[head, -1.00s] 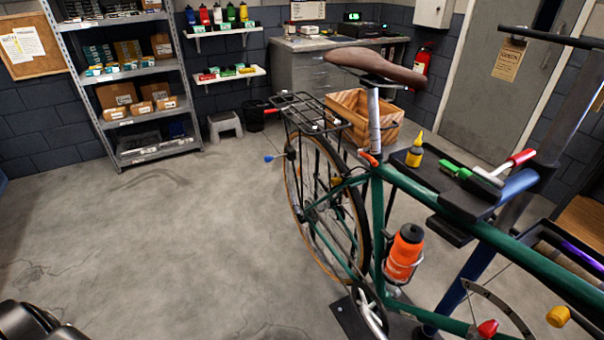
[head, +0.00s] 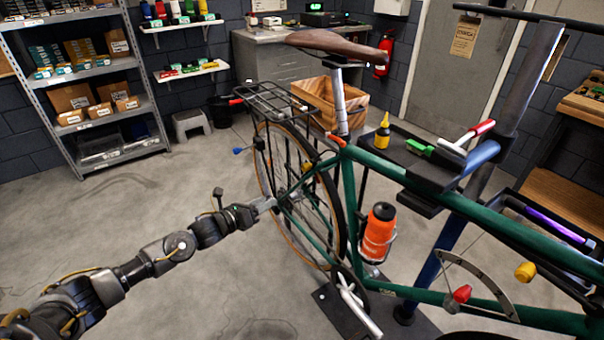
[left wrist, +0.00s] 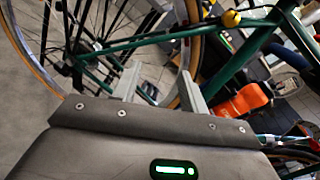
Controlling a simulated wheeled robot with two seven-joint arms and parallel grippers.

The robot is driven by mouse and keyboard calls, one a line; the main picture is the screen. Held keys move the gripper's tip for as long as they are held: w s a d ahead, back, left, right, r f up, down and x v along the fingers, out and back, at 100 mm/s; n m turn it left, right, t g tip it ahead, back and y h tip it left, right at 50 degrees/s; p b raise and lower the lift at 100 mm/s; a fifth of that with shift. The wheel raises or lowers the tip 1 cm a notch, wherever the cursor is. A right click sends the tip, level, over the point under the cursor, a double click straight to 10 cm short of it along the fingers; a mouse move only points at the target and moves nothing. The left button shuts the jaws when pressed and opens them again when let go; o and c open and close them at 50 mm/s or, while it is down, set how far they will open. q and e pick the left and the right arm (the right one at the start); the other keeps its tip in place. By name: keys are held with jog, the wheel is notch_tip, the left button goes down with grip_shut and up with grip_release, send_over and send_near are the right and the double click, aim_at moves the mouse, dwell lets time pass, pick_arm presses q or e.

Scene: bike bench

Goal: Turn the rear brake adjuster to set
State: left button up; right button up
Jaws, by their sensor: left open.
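The green bike (head: 405,172) stands with its rear wheel (head: 268,185) towards the back. A small yellow knob (head: 306,168) sits by the rear wheel near the frame; a yellow knob also shows in the left wrist view (left wrist: 231,18). I cannot tell for sure which part is the rear brake adjuster. My left gripper (head: 268,204) is beside the rear wheel, left of the frame. In the left wrist view its two fingers (left wrist: 160,88) are apart with nothing seen held between them, and the yellow knob is beyond and above them. My right gripper is out of view.
A blue-tipped part (head: 238,150) sticks out left of the wheel. A rear rack (head: 275,100) is above it. An orange bottle (head: 379,232) is on the frame, and a tool tray (head: 395,150) is above. The floor at left is clear.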

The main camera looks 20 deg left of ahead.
aim_at(307, 166)
pick_arm(q)
jog(key=s+d+r+m+h, duration=0.2)
jog(key=d+r+m+h, duration=0.15)
jog(key=r+m, duration=0.55)
jog(key=p+x, duration=0.2)
jog(key=x, duration=0.9)
jog(key=shift+n+g, duration=0.4)
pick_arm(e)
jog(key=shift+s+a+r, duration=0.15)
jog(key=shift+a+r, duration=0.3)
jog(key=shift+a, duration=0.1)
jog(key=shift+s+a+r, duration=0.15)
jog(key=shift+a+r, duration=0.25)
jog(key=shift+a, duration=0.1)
pick_arm(q)
jog(key=shift+w+a+r, duration=0.1)
jog(key=shift+w+a, duration=0.05)
jog(key=shift+c, duration=0.3)
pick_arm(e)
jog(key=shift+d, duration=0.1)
